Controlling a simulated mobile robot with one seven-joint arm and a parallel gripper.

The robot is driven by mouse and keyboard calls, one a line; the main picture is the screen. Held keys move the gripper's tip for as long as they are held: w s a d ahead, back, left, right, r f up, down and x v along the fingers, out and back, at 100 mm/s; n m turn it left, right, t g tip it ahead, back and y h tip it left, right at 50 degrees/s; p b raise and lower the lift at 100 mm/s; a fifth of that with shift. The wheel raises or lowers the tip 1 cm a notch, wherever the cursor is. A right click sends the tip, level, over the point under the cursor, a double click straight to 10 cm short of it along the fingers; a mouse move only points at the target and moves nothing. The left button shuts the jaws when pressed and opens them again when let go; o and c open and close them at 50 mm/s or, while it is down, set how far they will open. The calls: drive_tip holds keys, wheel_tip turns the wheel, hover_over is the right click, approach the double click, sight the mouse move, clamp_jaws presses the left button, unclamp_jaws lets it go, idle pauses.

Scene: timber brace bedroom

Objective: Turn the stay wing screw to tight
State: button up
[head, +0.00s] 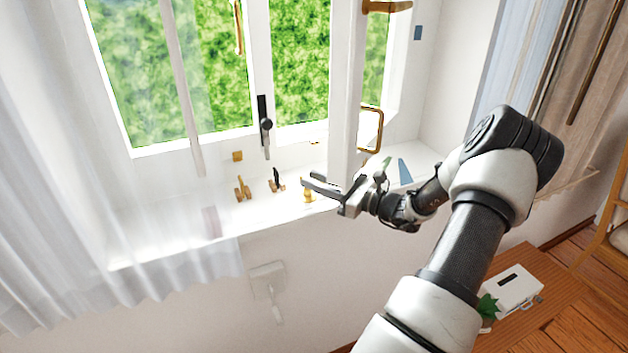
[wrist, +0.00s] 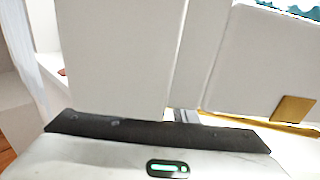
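A small brass fitting (head: 307,195) stands on the white sill just left of my gripper (head: 312,183) in the head view. It may be the stay wing screw, but it is too small to tell, and so is how its wings are turned. My gripper points left, low over the sill, with its finger tips close to the fitting; I cannot tell whether they touch. The finger gap is unclear. The wrist view shows white frame faces and a brass plate (wrist: 295,108), with no fingertips or screw visible.
Other brass pieces (head: 242,189) and a black-and-brass fitting (head: 277,181) lie left along the sill (head: 180,235). A black window handle (head: 265,125) is above. The open white sash (head: 343,100) stands upright beside my gripper. A sheer curtain (head: 60,180) hangs left.

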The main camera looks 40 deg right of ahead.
drive_tip(key=shift+w+a, duration=0.1)
drive_tip(key=shift+w, duration=0.25)
clamp_jaws()
drive_tip(key=shift+h, duration=0.3)
